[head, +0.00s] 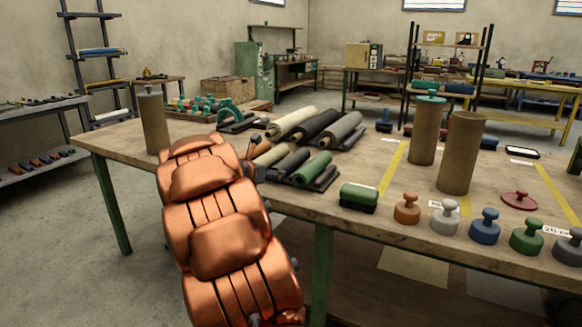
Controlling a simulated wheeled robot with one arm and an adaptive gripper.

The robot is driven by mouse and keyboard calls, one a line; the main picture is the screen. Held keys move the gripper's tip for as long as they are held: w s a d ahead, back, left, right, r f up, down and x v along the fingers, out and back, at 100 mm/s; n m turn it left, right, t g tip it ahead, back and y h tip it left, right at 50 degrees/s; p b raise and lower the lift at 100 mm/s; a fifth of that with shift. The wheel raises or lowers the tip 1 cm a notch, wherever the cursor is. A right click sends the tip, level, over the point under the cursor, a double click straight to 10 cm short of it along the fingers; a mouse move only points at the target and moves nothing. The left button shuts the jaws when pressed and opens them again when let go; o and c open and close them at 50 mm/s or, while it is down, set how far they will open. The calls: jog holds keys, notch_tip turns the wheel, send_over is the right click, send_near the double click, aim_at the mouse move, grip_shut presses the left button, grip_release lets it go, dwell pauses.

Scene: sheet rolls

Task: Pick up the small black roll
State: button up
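The small black roll (288,164) lies on the wooden table in the front row of rolls. It sits between a small tan roll (269,154) on its left and a green roll (312,168) on its right. My copper-coloured arm reaches up from the bottom to the table's front edge. Only a little of my gripper (256,155) shows past the arm, just left of the front-row rolls. Its fingers are mostly hidden, so I cannot tell whether it is open or touches a roll.
Larger cream (291,122), black (314,126) and grey (341,130) rolls lie behind. A dark narrow piece (325,178) lies right of the green roll. Upright brown tubes (461,153) and coloured knobbed weights (485,227) stand at right. Another tube (153,122) stands at left.

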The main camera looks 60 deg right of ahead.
aim_at(291, 164)
jog(key=x, duration=0.3)
jog(key=shift+d+f, duration=0.15)
jog(key=shift+f, duration=0.05)
jog(key=shift+c, duration=0.4)
jog(key=shift+r, duration=0.1)
grip_shut()
